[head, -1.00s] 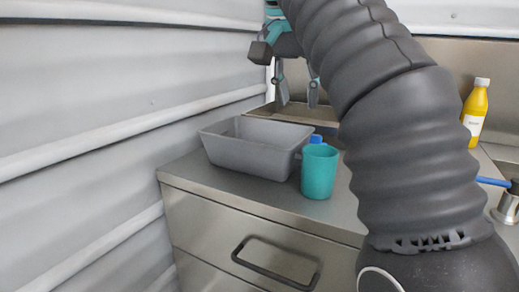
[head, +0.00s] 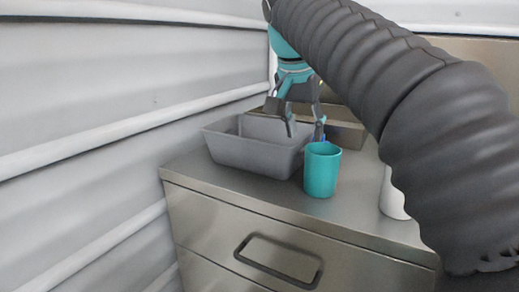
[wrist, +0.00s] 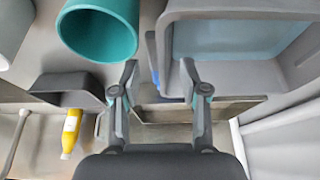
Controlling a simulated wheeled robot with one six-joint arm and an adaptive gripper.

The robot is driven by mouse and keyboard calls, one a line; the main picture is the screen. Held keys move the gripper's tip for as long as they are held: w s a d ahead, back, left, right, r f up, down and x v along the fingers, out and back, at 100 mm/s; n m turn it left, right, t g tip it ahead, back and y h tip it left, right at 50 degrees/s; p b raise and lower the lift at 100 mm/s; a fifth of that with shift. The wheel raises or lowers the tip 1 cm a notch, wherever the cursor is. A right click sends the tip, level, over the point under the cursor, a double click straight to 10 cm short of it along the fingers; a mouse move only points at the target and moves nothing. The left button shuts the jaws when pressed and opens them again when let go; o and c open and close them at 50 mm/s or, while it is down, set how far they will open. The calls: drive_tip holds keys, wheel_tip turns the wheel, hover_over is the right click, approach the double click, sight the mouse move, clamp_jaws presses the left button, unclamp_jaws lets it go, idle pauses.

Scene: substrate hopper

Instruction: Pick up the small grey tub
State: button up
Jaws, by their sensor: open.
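The grey tub (head: 250,155) is an open rectangular box standing upright on the metal counter, near the corrugated wall. It also shows at the upper right of the wrist view (wrist: 240,76), its inside looking bluish. My gripper (head: 306,131) points down at the tub's right end, with its fingers apart and nothing held. In the wrist view my gripper (wrist: 160,70) has one finger on either side of the tub's near-left wall in the picture. I cannot tell whether either finger touches it.
A teal cup (head: 321,172) stands close to the tub's right end. A blue item (wrist: 154,72) lies beside the tub's wall. A yellow bottle (wrist: 71,133) and a darker grey container (wrist: 66,88) are to the left in the wrist view. A white item (head: 391,196) stands by my arm.

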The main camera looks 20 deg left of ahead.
drive_tip(key=x, duration=0.5)
drive_tip(key=shift+f, duration=0.1)
clamp_jaws()
